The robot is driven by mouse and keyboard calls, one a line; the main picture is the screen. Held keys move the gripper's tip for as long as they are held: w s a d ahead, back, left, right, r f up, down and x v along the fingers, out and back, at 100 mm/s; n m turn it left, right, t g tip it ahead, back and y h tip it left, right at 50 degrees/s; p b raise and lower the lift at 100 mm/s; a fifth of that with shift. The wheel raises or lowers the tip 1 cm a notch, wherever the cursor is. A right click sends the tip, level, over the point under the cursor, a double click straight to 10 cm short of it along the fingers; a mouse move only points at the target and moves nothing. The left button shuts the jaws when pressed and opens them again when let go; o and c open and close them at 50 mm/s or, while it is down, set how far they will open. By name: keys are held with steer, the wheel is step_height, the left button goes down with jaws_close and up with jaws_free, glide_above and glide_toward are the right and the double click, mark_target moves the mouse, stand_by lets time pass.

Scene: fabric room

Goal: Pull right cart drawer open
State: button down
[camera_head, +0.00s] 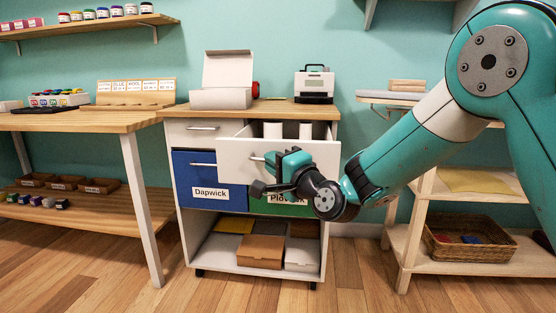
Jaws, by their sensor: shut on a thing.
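The cart (182,240) stands in the middle of the camera_head view, with a wooden top and white sides. Its upper right drawer (318,160) has a white front and stands out from the cart, open, with white rolls or cups (273,130) showing inside. My gripper (262,172) is at the front of this drawer, shut on the drawer's handle (257,159), which is partly hidden by the gripper. The upper left drawer (180,132) is shut. Below are a blue front (195,172) labelled "Dapwick" and a green front (285,209) with a label partly covered by my gripper.
An open white box (222,98) and a small black-and-white device (315,86) stand on the cart top. A wooden table (90,121) is at left. A shelf with a wicker basket (465,248) is at right. Floor in front is clear.

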steer(key=shift+s+a, duration=0.1)
steer(key=shift+a, duration=0.15)
steer(key=c, duration=1.2)
jaws_free()
steer(key=shift+d, duration=0.2)
steer(key=b+v, duration=0.7)
steer(key=v, duration=1)
steer(key=shift+f+b, duration=0.2)
steer(key=shift+b, duration=0.2)
steer(key=shift+s+d, duration=0.1)
